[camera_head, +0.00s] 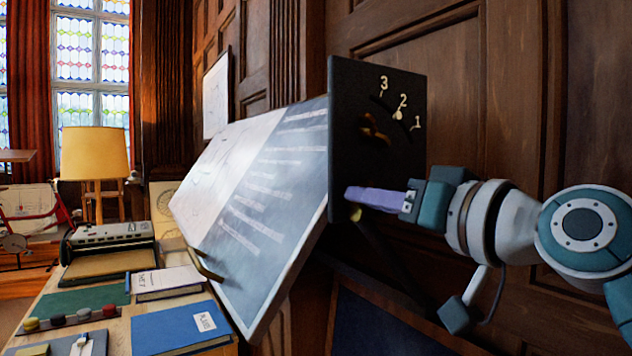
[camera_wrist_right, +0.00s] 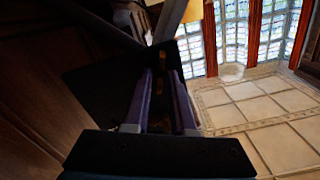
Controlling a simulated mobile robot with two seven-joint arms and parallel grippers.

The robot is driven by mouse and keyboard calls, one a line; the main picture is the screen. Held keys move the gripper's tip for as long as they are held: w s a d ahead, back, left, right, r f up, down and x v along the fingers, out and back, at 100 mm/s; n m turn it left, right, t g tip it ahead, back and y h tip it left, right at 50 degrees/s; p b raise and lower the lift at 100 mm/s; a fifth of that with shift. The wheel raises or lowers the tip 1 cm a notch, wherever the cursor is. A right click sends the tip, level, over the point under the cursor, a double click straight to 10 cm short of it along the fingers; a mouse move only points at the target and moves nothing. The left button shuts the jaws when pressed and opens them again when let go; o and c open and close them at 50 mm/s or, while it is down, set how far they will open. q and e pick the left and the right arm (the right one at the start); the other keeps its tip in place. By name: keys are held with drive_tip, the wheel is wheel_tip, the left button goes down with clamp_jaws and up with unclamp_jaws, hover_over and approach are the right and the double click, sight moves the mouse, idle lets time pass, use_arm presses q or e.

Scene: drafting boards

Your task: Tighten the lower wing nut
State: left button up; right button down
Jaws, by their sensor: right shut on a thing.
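A black plate (camera_head: 350,90) with the numerals 1, 2 and 3 stands at the side of the tilted drafting board (camera_head: 285,190). A brass wing nut (camera_head: 373,130), the upper one, sits on the plate below the numerals. My right gripper (camera_head: 352,195) reaches in from the right with its purple fingers at the lower part of the plate. It is shut on the lower wing nut, of which a yellowish bit (camera_head: 355,214) shows under the fingertips. In the right wrist view, brass (camera_wrist_right: 162,86) shows between the two fingers. My left gripper is not in view.
A dark support bar runs down below the plate. At the left, a table carries a blue book (camera_head: 175,328), a white book (camera_head: 168,280), a typewriter-like machine (camera_head: 110,235) and a lamp (camera_head: 95,155). Dark wood panelling stands close behind the plate.

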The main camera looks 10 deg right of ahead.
drive_tip(key=shift+d+f+m+p, duration=0.15)
drive_tip(key=shift+m+p, duration=1.25)
drive_tip(key=shift+m, duration=1.85)
drive_tip(key=shift+f+m+p, duration=0.1)
drive_tip(key=shift+m+p, duration=1.25)
drive_tip(key=shift+m, duration=2.2)
drive_tip(key=c, duration=0.8)
unclamp_jaws()
drive_tip(key=shift+w, duration=0.1)
drive_tip(key=shift+o, duration=0.2)
